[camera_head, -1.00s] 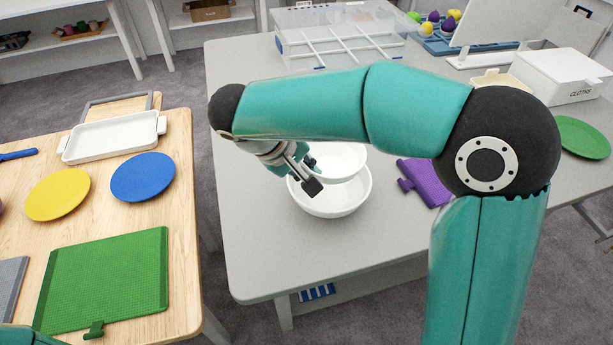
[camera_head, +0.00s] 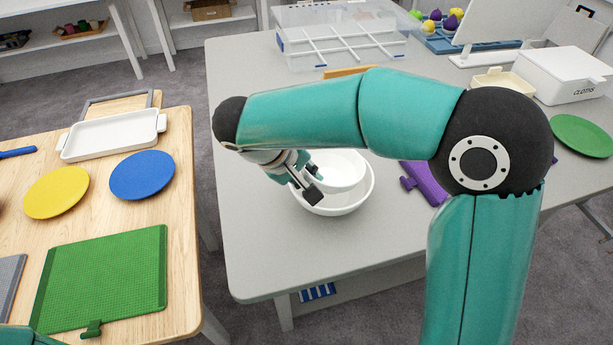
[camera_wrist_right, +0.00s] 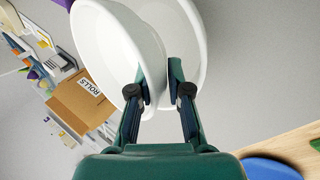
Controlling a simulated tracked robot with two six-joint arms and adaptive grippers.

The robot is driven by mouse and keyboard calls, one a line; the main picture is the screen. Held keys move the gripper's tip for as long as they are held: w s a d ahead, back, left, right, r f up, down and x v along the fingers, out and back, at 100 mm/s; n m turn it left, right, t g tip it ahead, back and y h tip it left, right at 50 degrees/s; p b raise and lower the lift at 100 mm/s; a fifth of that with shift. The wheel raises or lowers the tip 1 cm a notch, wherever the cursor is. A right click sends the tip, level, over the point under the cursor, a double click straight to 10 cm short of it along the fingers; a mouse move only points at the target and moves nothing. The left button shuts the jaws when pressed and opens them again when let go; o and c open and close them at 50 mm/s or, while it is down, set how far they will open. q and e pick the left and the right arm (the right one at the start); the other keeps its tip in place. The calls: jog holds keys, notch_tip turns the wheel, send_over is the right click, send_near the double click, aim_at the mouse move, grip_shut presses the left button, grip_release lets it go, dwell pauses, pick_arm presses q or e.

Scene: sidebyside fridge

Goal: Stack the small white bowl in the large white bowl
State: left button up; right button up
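The large white bowl (camera_head: 345,206) stands on the grey table. The small white bowl (camera_head: 345,172) is inside its outline, slightly tilted; I cannot tell whether it touches the bottom. My right gripper (camera_head: 313,184) reaches down at the bowls' left side. In the right wrist view the fingers (camera_wrist_right: 158,92) straddle the small bowl's wall (camera_wrist_right: 120,50), one on each side, and look shut on it. The large bowl (camera_wrist_right: 188,60) shows behind the right finger there. My left gripper is not in view.
A purple item (camera_head: 425,182) lies right of the bowls. A clear divided box (camera_head: 340,38) and a white box (camera_head: 563,75) stand farther back. The table in front of the bowls is clear. A wooden table (camera_head: 185,200) with plates is at left.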

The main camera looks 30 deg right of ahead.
jog(key=shift+o, duration=1.3)
jog(key=shift+r, duration=0.1)
jog(key=shift+r+p, duration=0.25)
jog(key=shift+p, duration=0.1)
jog(key=p+v, duration=0.1)
jog(key=v, duration=1.1)
jog(key=shift+r, duration=0.25)
